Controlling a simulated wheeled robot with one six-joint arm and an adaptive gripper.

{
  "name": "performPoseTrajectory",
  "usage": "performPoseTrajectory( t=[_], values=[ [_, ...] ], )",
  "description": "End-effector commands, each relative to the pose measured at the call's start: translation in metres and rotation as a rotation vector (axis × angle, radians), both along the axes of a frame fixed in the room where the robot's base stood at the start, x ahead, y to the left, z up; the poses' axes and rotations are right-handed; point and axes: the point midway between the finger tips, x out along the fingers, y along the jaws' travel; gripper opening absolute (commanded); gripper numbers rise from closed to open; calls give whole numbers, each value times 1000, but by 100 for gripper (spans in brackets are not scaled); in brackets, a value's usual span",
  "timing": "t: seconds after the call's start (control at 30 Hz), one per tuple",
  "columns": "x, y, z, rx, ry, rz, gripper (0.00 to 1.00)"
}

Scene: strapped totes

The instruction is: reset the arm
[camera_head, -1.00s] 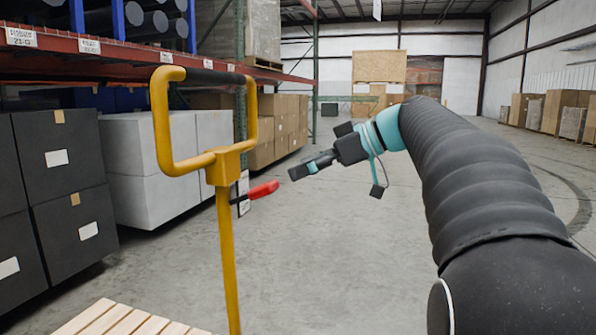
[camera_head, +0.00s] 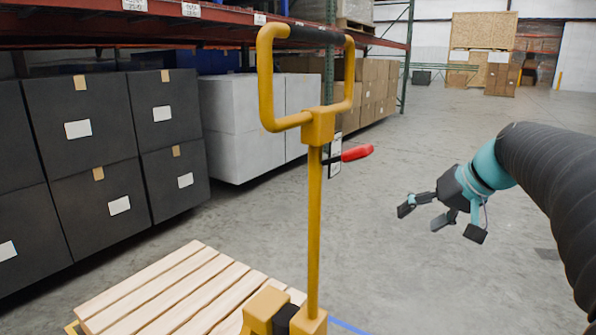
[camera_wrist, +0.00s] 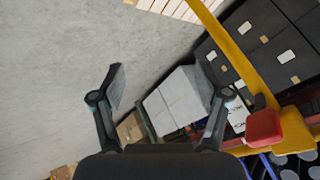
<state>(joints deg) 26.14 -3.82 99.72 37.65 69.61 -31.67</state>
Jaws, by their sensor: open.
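My gripper (camera_head: 422,215) is open and empty at the right of the head view, above bare concrete floor and to the right of the yellow post. Its dark fingers are spread apart, and nothing is between them. In the wrist view the two open fingers (camera_wrist: 168,92) show at left and centre, with floor and boxes well behind them. A yellow post with a loop handle (camera_head: 314,200) stands upright left of my gripper, apart from it. A red lever (camera_head: 357,152) sticks out from the post toward my gripper's side. It also shows in the wrist view (camera_wrist: 263,128), right of the fingers.
A wooden slatted pallet (camera_head: 180,290) lies at the front left. Black boxes (camera_head: 85,130) and white boxes (camera_head: 235,125) stand under a red shelf rack (camera_head: 215,14) on the left. Brown cartons (camera_head: 375,90) stand farther back. The floor (camera_head: 400,150) around my gripper is clear.

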Motion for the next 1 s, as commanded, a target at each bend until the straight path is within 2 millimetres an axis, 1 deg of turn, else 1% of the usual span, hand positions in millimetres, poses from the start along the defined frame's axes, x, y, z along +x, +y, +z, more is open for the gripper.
performPoseTrajectory(
  t=[0.03,0.07,0.1,0.17,0.2,0.27,0.3,0.37,0.4,0.5,0.6,0.7,0.83,1.0],
  values=[
    [-20,7,-19,-27,58,-59,75],
    [-32,9,-30,-47,89,-95,75],
    [-48,13,-45,-76,125,-139,75],
    [-72,19,-65,-122,165,-192,75],
    [-88,23,-76,-154,182,-218,75],
    [-111,29,-92,-202,196,-246,75],
    [-126,33,-102,-234,201,-255,75],
    [-147,38,-115,-280,198,-259,75],
    [-161,43,-123,-311,191,-252,75],
    [-192,53,-141,-385,164,-203,75],
    [-216,64,-152,-434,136,-139,75],
    [-229,76,-151,-440,96,-98,75],
    [-233,85,-140,-440,43,-64,75],
    [-232,88,-139,-440,38,-51,75]
  ],
)
